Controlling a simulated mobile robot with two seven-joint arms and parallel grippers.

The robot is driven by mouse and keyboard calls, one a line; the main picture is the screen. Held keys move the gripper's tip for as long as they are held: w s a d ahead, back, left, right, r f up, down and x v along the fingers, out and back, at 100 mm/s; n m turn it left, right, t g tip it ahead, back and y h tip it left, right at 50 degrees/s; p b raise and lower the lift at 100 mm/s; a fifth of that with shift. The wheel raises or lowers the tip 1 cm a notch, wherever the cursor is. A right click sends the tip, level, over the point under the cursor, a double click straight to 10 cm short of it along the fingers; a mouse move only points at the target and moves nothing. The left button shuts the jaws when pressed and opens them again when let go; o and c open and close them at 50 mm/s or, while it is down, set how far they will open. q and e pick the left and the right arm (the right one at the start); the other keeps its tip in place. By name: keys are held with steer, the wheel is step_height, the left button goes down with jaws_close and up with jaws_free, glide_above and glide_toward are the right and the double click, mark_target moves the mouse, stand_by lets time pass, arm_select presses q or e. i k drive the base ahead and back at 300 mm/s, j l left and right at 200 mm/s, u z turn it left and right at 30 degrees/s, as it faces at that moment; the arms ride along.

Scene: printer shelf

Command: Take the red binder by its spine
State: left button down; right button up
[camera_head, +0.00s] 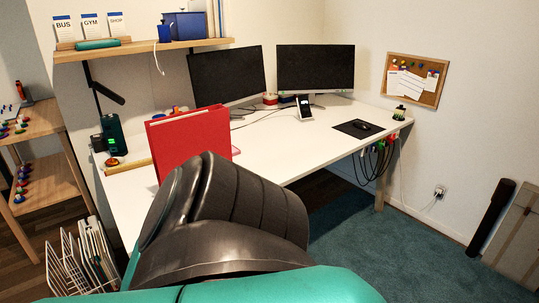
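The red binder (193,136) stands upright near the left end of the white desk. Its broad red face is turned towards me, with a narrow pale edge along its top left. A dark, ribbed link of my arm rises in front of it and hides its lower right part. Neither gripper's fingers show, so where they are relative to the binder cannot be told. Which side of the binder is the spine is also not clear.
The white desk (280,145) holds two monitors (226,75) (315,69), a phone-like device (304,108) and a mouse pad (358,128). A dark green cylinder (113,135) stands left of the binder. A wooden shelf (150,49) hangs above. The desk's middle is clear.

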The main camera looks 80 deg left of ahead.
mark_target(173, 140)
steer(key=u, duration=3.1)
steer(key=i+l, duration=0.2)
steer(key=l, duration=0.3)
steer(key=i+l+u, duration=0.1)
steer(key=i+l, duration=0.15)
steer(key=l, duration=0.2)
steer(key=i+l, duration=0.15)
steer(key=l, duration=0.35)
steer(key=i+l+u, duration=0.1)
steer(key=l, duration=0.4)
steer(key=i+l, duration=0.3)
steer(key=l, duration=0.2)
steer(key=i+l+u, duration=0.1)
steer(key=l, duration=0.4)
steer(key=i+l, duration=0.25)
steer(key=l, duration=0.25)
steer(key=i+l+u, duration=0.1)
steer(key=l, duration=0.45)
steer(key=i+j, duration=0.05)
